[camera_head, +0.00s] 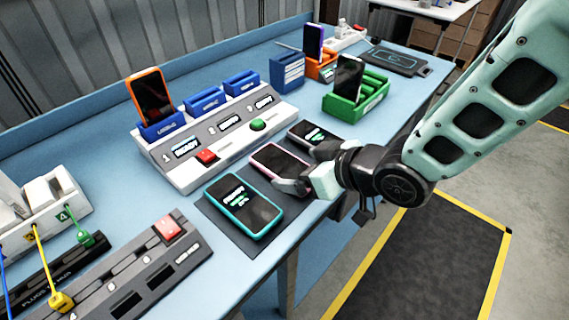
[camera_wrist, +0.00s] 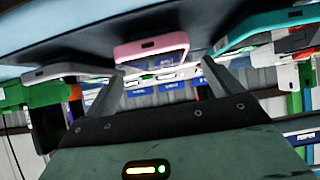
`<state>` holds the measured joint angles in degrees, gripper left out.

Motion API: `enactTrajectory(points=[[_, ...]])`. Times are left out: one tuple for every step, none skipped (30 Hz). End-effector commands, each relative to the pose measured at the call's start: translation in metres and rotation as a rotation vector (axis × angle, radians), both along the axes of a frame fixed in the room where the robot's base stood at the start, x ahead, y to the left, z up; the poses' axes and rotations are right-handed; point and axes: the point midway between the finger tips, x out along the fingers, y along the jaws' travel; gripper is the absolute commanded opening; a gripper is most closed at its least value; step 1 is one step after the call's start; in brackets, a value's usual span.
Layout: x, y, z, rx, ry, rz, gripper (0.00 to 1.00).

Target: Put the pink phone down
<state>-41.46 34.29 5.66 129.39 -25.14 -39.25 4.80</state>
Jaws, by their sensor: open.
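The pink phone (camera_head: 280,163) lies on the dark mat (camera_head: 222,222) on the bench, between a teal phone (camera_head: 243,204) on its left and a grey phone (camera_head: 315,136) on its right. My gripper (camera_head: 308,182) is at its near end, with the jaws open. In the wrist view the pink phone (camera_wrist: 151,46) shows its end beyond and between the two fingertips (camera_wrist: 165,82). I cannot tell whether a finger touches it; the gripper hides part of its near end in the head view.
A white charging station (camera_head: 190,169) with an orange phone (camera_head: 151,96) in a blue dock stands behind the phones. A green holder (camera_head: 357,100) with a dark phone is farther right. A grey panel with a red button (camera_head: 166,228) is at front left.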

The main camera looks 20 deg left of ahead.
Motion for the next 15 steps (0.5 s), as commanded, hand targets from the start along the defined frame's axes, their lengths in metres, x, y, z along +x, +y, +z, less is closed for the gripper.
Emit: enactTrajectory(points=[[0.002,0.007,-0.001,-0.001,0.001,0.002,0.91],[0.004,0.010,-0.004,-0.001,0.002,0.002,0.91],[0.006,0.014,-0.008,0.000,0.002,0.001,0.91],[0.007,0.017,-0.009,0.000,0.002,0.000,0.91],[0.008,0.019,-0.011,0.000,0.002,0.000,0.91],[0.009,0.021,-0.013,0.000,0.002,0.000,0.91],[0.009,0.022,-0.014,0.000,0.001,-0.001,0.91],[0.010,0.023,-0.014,0.000,0.001,-0.001,0.91],[0.010,0.023,-0.015,0.000,0.001,-0.001,0.91],[0.010,0.023,-0.015,0.000,0.001,-0.001,0.91],[0.010,0.023,-0.015,0.000,0.001,-0.001,0.91],[0.010,0.023,-0.015,0.000,0.001,-0.001,0.91],[0.010,0.023,-0.015,0.000,0.001,-0.001,0.91],[0.010,0.023,-0.015,0.000,0.001,-0.001,0.91],[0.010,0.023,-0.015,0.000,0.001,-0.001,0.85]])
